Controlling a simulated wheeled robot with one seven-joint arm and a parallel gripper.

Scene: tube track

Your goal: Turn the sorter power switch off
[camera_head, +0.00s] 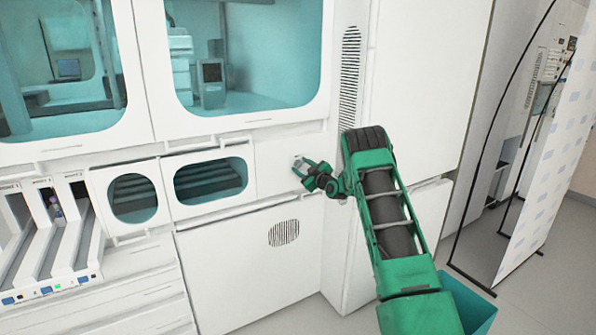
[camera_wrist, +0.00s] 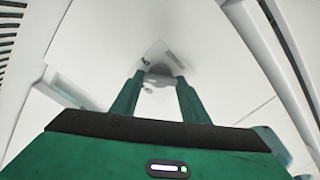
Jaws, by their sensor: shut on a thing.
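The sorter power switch (camera_wrist: 160,68) shows in the wrist view as a small dark grey knob on a light plate on the white machine's front. My gripper (camera_wrist: 159,77) has a green finger on each side of the knob, its tips closed on it. In the head view my gripper (camera_head: 303,169) reaches from the right to the white panel, just right of the lower windows. A small grey plate (camera_head: 298,161) shows at the fingertips; the knob is hidden there. I cannot tell which way the switch is set.
The white sorter (camera_head: 285,265) fills the left and middle. A tube track (camera_head: 50,250) with several lanes stands at the left. A teal bin (camera_head: 470,305) is on the floor beneath my arm. A banner stand (camera_head: 540,170) stands at the right, with free floor before it.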

